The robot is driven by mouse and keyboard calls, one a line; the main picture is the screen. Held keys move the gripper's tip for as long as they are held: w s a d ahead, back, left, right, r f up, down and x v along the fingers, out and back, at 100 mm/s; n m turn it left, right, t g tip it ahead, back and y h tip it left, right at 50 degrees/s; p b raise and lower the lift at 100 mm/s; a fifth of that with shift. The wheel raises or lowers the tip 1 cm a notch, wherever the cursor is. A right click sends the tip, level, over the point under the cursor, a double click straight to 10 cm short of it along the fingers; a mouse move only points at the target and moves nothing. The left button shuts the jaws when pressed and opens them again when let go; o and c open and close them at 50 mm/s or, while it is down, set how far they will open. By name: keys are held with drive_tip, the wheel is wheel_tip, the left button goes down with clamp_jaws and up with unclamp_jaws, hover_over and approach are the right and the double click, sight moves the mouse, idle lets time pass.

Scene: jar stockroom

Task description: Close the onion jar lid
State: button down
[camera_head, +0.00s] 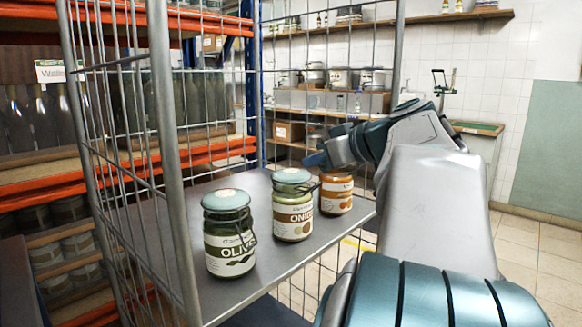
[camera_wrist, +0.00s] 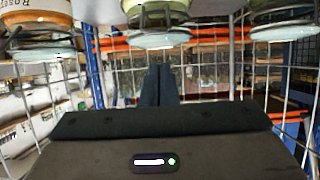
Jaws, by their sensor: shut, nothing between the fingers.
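The onion jar (camera_head: 293,218), a glass clip jar with a label reading "ONIO…", stands upright in the middle of a row of three on a grey shelf. Its pale green round lid (camera_head: 292,175) lies over the mouth; I cannot tell whether it is fully down or clamped. My gripper (camera_head: 316,161) is shut and empty, just right of the lid at about lid height. I cannot tell whether it touches it. In the wrist view the picture is upside down: my shut fingers (camera_wrist: 160,84) point toward the middle jar's lid (camera_wrist: 160,40).
The olives jar (camera_head: 230,240) stands left of the onion jar. An orange-labelled jar (camera_head: 336,195) stands right of it, its top hidden behind my gripper. The grey shelf (camera_head: 220,293) belongs to a wire cage trolley with a post (camera_head: 172,170) at left. Orange racks stand behind.

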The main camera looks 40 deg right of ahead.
sight(305, 179)
drive_tip(key=shift+s+f+b, duration=0.25)
drive_tip(key=shift+f+b, duration=0.45)
drive_tip(key=shift+f, duration=0.05)
drive_tip(key=shift+s+f+b, duration=0.2)
drive_tip(key=shift+f+b, duration=0.45)
drive_tip(key=shift+f, duration=0.05)
drive_tip(key=shift+f, duration=0.15)
wheel_tip(305, 179, up, 5)
drive_tip(key=p, duration=0.3)
drive_tip(key=s+d+f+p, duration=0.1)
drive_tip(key=s+f, duration=0.3)
drive_tip(key=s, duration=0.5)
drive_tip(key=shift+s+d, duration=0.2)
drive_tip(key=shift+d, duration=0.2)
